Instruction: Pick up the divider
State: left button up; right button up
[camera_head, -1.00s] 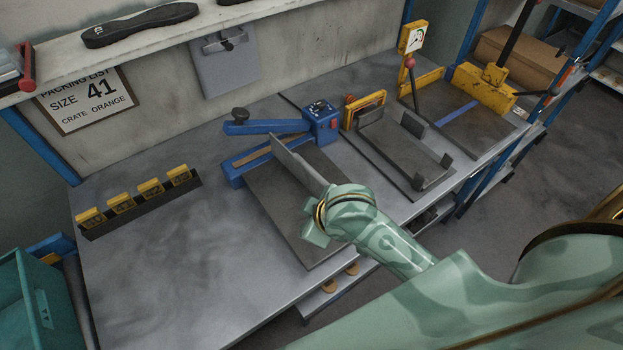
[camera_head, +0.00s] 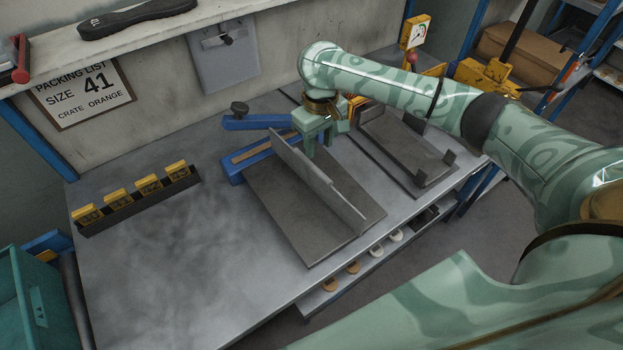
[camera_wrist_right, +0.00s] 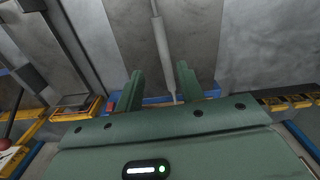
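The divider (camera_head: 315,182) is a thin grey plate standing on edge along a dark grey board (camera_head: 330,235) in the middle of the bench. My right gripper (camera_head: 311,146) points down at the divider's far end, by the blue clamp. In the right wrist view the divider (camera_wrist_right: 163,45) runs between the two spread green fingers of the gripper (camera_wrist_right: 160,75), with gaps on both sides. The gripper is open and holds nothing. My left gripper is not in view.
A blue clamp (camera_head: 255,122) sits behind the board. A dark tray with upright tabs (camera_head: 405,155) lies to the right. A rack of yellow number tags (camera_head: 140,200) stands left. The front left bench top is clear.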

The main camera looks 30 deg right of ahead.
aim_at(317, 168)
notch_tip(317, 168, down, 6)
jog(key=shift+r+b, duration=0.1)
jog(key=shift+b, duration=0.8)
jog(key=f+b, duration=0.2)
jog(key=f, duration=0.1)
jog(key=f+b, duration=0.1)
jog(key=f, duration=0.1)
jog(key=shift+a+f, duration=0.2)
jog(key=shift+a, duration=0.1)
jog(key=shift+r, duration=0.1)
jog(key=shift+c, duration=0.9)
grip_shut()
